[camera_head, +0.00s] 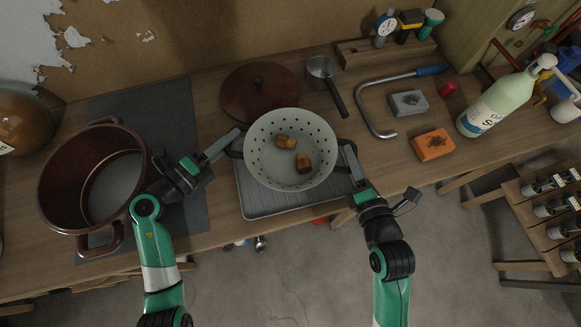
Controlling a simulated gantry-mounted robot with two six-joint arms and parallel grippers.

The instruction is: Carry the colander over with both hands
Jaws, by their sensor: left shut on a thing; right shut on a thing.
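The white colander (262,135) with dark handles is at the middle of the head view, over a grey ribbed tray (255,205). Brown cork-like pieces (303,163) lie inside it. My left gripper (232,139) is shut on the colander's left handle. My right gripper (346,150) is shut on its right handle. The colander looks level; I cannot tell whether its base touches the tray. A large brown pot (60,180) stands to the left on a dark mat (140,100).
A brown lid (240,95) and a small saucepan (322,72) lie behind the colander. A glass demijohn (25,120) stands far left.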

